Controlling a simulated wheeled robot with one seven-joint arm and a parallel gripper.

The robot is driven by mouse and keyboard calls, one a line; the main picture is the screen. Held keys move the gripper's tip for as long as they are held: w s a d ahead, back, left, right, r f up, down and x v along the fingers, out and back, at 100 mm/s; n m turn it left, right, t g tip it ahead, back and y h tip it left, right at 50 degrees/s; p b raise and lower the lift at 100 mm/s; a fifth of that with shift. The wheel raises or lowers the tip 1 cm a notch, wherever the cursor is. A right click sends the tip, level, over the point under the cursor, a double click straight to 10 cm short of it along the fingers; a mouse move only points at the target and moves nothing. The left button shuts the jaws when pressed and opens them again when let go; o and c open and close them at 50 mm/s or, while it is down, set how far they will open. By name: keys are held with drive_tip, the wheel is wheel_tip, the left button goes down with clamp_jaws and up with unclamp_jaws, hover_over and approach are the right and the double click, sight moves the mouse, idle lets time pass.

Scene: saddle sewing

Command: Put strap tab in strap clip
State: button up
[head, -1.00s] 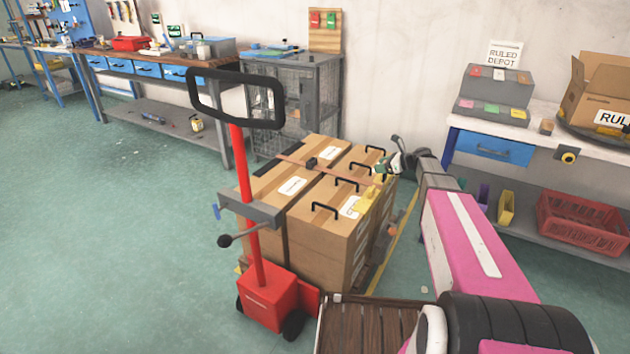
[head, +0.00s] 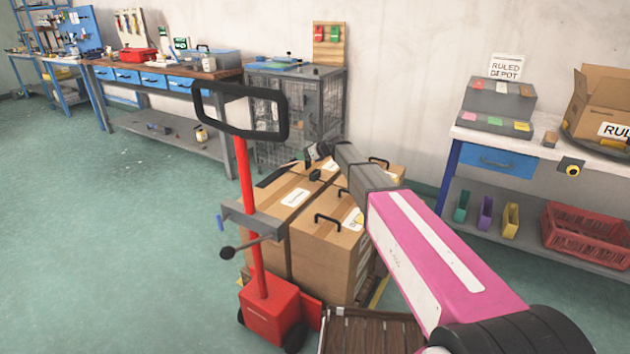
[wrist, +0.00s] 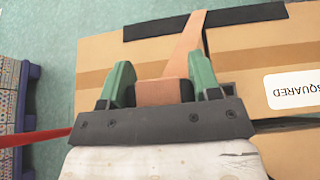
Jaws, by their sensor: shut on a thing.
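My gripper (wrist: 160,70) has two green fingers, shut on the brown strap tab (wrist: 165,91) in the wrist view. The brown strap (wrist: 184,47) runs from the tab up and away over the cardboard. In the head view, my gripper (head: 318,152) is over the back left of the stacked boxes, and its fingers cannot be made out. A small black piece, which looks like the strap clip (head: 315,175), sits on the box tops just below it. In the wrist view the clip cannot be clearly told; a dark part shows right of the right finger.
Cardboard boxes (head: 325,240) with black handles stand behind a red pallet jack (head: 270,310). Its tall black handle loop (head: 240,133) rises left of my arm. A wire cage cabinet (head: 295,115) stands behind. A workbench (head: 480,190) is at right. Floor at left is clear.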

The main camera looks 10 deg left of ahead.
drive_tip(key=a+r, duration=0.1)
drive_tip(key=a, duration=0.4)
drive_tip(key=shift+w+d+f, duration=1.15)
drive_tip(key=shift+w+f, duration=0.35)
drive_tip(key=shift+f, duration=0.3)
drive_tip(key=shift+w+d+f, duration=1.1)
drive_tip(key=shift+w+f, duration=0.35)
drive_tip(key=shift+f, duration=0.35)
drive_tip(key=shift+w+d+f, duration=1.15)
drive_tip(key=shift+w+f, duration=0.35)
drive_tip(key=shift+f, duration=0.3)
drive_tip(key=shift+f, duration=0.15)
drive_tip(key=o, duration=1)
drive_tip(key=shift+c, duration=0.2)
drive_tip(key=shift+s+d+r, duration=0.1)
drive_tip(key=shift+d+r, duration=0.05)
drive_tip(key=shift+r, duration=0.1)
drive_tip(key=v, duration=1.1)
drive_tip(key=shift+d, duration=0.3)
